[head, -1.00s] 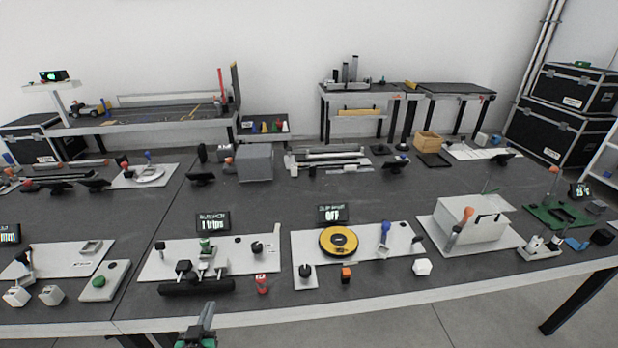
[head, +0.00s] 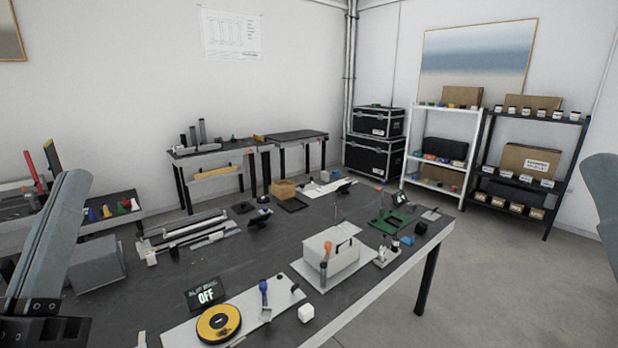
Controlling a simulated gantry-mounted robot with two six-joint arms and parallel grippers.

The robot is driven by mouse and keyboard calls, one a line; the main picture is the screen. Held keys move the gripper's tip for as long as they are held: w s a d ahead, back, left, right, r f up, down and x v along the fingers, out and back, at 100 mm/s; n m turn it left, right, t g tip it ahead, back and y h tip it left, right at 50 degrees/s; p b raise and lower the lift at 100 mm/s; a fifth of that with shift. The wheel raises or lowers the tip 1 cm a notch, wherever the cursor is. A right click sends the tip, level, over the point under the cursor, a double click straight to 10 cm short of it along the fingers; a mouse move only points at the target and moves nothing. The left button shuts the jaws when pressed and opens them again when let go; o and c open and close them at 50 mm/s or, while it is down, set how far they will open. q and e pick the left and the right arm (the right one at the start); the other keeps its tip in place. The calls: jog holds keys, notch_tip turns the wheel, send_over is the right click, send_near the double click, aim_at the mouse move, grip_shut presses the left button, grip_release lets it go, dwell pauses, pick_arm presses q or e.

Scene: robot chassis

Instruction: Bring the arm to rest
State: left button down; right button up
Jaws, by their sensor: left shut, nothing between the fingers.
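My left gripper (head: 68,185) stands large and close at the left edge of the head view, its grey fingers pointing up. The fingers are together with nothing between them. It is apart from the table and hides part of the table's left side. A smooth grey-blue part shows at the right edge; I cannot tell which part it is. My right gripper is not in view.
Shelves (head: 435,160) and black cases (head: 375,157) stand behind. The floor at right is clear.

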pick_arm(q)
jog(key=s+d+r+m+t+h, duration=0.2)
jog(key=s+r+m+h, duration=0.1)
jog(key=s+r, duration=0.15)
notch_tip(320, 180, up, 37)
jog(key=m+g+h+p, duration=0.1)
jog(key=m+p, duration=0.1)
jog(key=p, duration=3.6)
jog(key=shift+d+f+h, duration=0.2)
jog(key=shift+d+h, duration=0.2)
jog(key=shift+d, duration=0.05)
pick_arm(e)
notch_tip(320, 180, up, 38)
pick_arm(q)
jog(key=shift+a+y, duration=0.1)
jog(key=shift+y, duration=0.2)
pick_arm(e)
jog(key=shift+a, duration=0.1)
